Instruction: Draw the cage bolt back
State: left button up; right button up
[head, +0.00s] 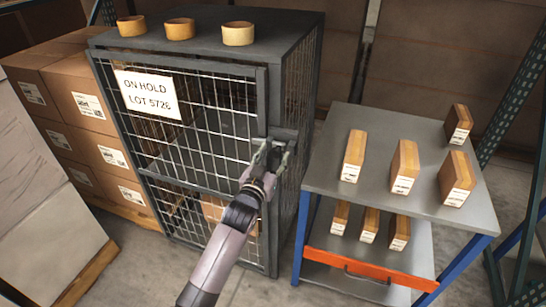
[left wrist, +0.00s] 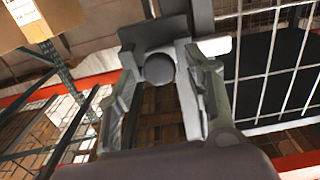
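The dark wire cage (head: 300,90) stands left of centre, with its mesh door (head: 205,110) facing me and apparently closed. A sign (head: 147,94) reading "ON HOLD LOT 5728" hangs on the door. The cage bolt is at the door's right edge, mostly hidden by my gripper in the head view. In the left wrist view its round dark knob (left wrist: 159,68) sits between the fingertips. My left gripper (head: 269,156) is open at the bolt, with a finger either side of the knob; it also shows in the left wrist view (left wrist: 160,75). Whether either finger touches is unclear. My right gripper is out of view.
Three round tan pots (head: 179,29) stand on the cage top. Stacked cartons (head: 85,105) are at the left. A grey two-level cart (head: 400,190) with several tan blocks stands close to the cage's right. Green rack posts (head: 515,90) rise at the far right.

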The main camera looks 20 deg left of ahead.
pick_arm(q)
grip_shut()
dwell(0.4)
